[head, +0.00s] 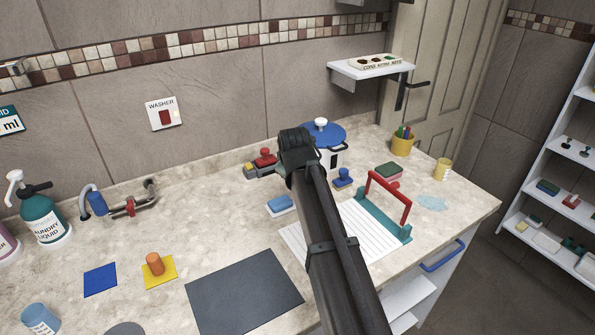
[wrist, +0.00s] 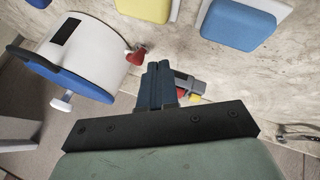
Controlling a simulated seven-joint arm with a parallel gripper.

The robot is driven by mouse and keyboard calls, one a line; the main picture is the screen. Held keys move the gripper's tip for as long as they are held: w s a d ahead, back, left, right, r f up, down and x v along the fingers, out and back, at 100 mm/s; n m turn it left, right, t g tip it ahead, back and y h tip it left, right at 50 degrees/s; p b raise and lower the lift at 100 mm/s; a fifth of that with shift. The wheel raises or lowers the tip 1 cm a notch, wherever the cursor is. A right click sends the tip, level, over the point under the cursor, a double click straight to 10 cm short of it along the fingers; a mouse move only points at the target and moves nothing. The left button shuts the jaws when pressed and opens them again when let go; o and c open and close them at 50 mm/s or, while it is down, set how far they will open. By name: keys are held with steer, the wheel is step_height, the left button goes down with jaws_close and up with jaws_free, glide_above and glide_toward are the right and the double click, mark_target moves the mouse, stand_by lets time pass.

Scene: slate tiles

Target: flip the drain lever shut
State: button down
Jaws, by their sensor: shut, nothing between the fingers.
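A small grey fitting with red and yellow parts (head: 262,158), which looks like the drain lever, sits at the back of the counter near the wall. In the wrist view its grey, red and yellow parts (wrist: 188,86) show just right of my fingertips, partly hidden by them. A red cone-shaped piece (wrist: 136,55) shows left of the fingertips; I cannot tell whether it belongs to the fitting. My gripper (wrist: 158,70) is shut and empty, close beside the fitting; contact cannot be told. In the head view my gripper (head: 297,145) hides the fitting's right side.
A white pot with a blue lid (head: 323,134) stands right of my gripper. A blue-and-white sponge (head: 282,205) lies in front. A wall tap with a red handle (head: 130,207) is at the left. A shelf (head: 370,70) hangs above right.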

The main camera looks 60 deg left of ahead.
steer(key=v, duration=0.8)
steer(key=shift+s+f, duration=0.15)
steer(key=shift+f, duration=0.05)
steer(key=shift+s+a+m+t+h, duration=0.2)
steer(key=shift+s+a+m+t, duration=0.2)
steer(key=shift+s+a+m, duration=0.4)
steer(key=shift+s+a+m+t+h, duration=0.2)
steer(key=shift+s+a+m+t, duration=0.2)
steer(key=shift+s+a+m, duration=0.45)
steer(key=shift+s+d+n, duration=0.1)
steer(key=shift+d+n, duration=0.1)
steer(key=shift+n, duration=0.05)
steer(key=x, duration=0.9)
steer(key=shift+a+f, duration=0.15)
steer(key=shift+f, duration=0.1)
steer(key=w, duration=0.3)
steer(key=shift+a+f, duration=0.3)
steer(key=shift+w+a, duration=0.1)
steer(key=shift+w, duration=0.55)
